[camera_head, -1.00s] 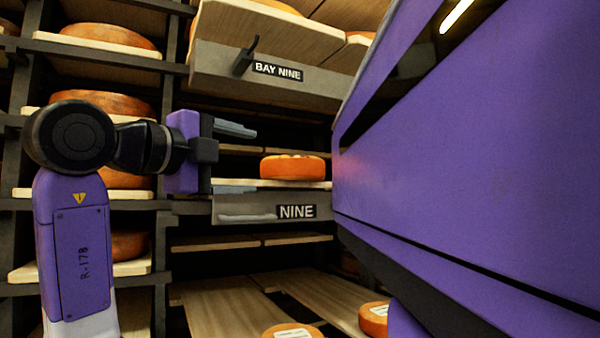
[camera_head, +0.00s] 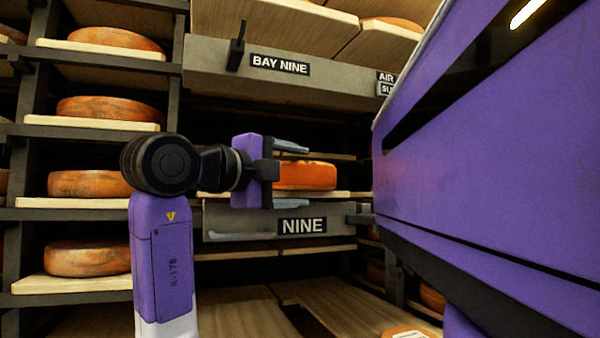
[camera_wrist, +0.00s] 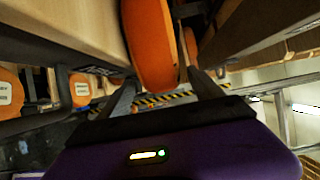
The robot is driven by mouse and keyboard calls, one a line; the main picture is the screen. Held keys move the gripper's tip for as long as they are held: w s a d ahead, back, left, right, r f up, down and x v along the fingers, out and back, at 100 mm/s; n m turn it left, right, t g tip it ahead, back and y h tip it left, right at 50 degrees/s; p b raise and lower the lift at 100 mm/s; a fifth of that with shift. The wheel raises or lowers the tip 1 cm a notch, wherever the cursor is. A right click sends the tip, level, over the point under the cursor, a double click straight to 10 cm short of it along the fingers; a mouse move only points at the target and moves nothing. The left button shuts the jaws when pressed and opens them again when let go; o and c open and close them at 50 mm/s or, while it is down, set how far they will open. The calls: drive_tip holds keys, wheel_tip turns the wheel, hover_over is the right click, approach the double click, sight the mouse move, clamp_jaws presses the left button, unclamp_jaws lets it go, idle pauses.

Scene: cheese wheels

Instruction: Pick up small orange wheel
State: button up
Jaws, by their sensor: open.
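A small orange wheel (camera_head: 312,177) lies flat on a pale board on the shelf marked NINE. My gripper (camera_head: 296,174) is at its left, with one finger above the other. The fingers are open and overlap the wheel's left part in the head view. In the wrist view the orange wheel (camera_wrist: 150,45) appears ahead of my open gripper (camera_wrist: 163,90), in line with the gap between the fingers. I see no clear contact.
The BAY NINE beam (camera_head: 330,75) and its upper boards overhang above. A lower wooden board (camera_head: 345,305) is below. Larger wheels (camera_head: 90,184) fill the racks at left. In the wrist view, labelled wheels (camera_wrist: 80,90) sit at left and another orange wheel (camera_wrist: 191,45) is beyond.

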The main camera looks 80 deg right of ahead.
sight(307, 190)
drive_tip(key=p+x, duration=0.1)
drive_tip(key=x, duration=0.2)
drive_tip(key=shift+s+d+r, duration=0.1)
drive_tip(key=shift+d+r, duration=0.05)
clamp_jaws()
